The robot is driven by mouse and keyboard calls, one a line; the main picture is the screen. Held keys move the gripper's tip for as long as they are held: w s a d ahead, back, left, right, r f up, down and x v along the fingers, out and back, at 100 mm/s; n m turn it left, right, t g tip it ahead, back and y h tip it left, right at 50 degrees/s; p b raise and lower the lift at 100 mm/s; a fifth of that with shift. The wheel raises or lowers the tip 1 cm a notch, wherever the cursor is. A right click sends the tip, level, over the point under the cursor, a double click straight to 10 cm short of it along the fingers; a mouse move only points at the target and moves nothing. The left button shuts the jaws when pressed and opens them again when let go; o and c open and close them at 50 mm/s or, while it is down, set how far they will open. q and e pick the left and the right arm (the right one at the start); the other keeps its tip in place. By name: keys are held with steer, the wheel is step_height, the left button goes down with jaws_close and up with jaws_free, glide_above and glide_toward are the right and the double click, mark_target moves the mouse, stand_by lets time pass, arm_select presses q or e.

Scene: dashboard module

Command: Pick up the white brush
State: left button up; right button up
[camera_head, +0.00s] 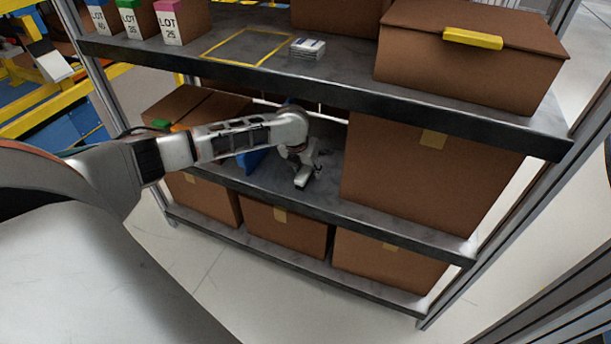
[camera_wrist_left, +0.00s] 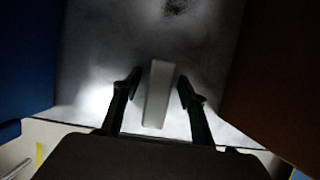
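The white brush shows in the left wrist view as a pale, narrow block (camera_wrist_left: 158,95) lying on the grey shelf. My left gripper (camera_wrist_left: 159,82) is open, with one finger on each side of the block. A gap shows between the block and each finger, so it does not look gripped. In the head view my left gripper (camera_head: 303,181) reaches into the middle shelf, pointing down. My right gripper is in neither view.
A blue bin (camera_head: 250,159) is on the left of the gripper and a large brown box (camera_head: 415,175) on the right. The upper shelf edge (camera_head: 330,98) runs above the arm. Lower boxes (camera_head: 285,230) fill the bottom shelf.

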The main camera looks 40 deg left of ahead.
mark_target(306, 168)
arm_select(q)
steer(key=c, duration=1)
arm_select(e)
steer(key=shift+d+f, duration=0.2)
arm_select(q)
steer(key=shift+r, duration=0.55)
step_height(306, 168, up, 3)
steer(key=shift+s+r+p, duration=0.1)
steer(key=shift+s+p, duration=0.05)
steer(key=shift+p, duration=0.7)
steer(key=s+d+p, duration=0.4)
steer(key=s, duration=1.3)
steer(key=shift+f, duration=0.4)
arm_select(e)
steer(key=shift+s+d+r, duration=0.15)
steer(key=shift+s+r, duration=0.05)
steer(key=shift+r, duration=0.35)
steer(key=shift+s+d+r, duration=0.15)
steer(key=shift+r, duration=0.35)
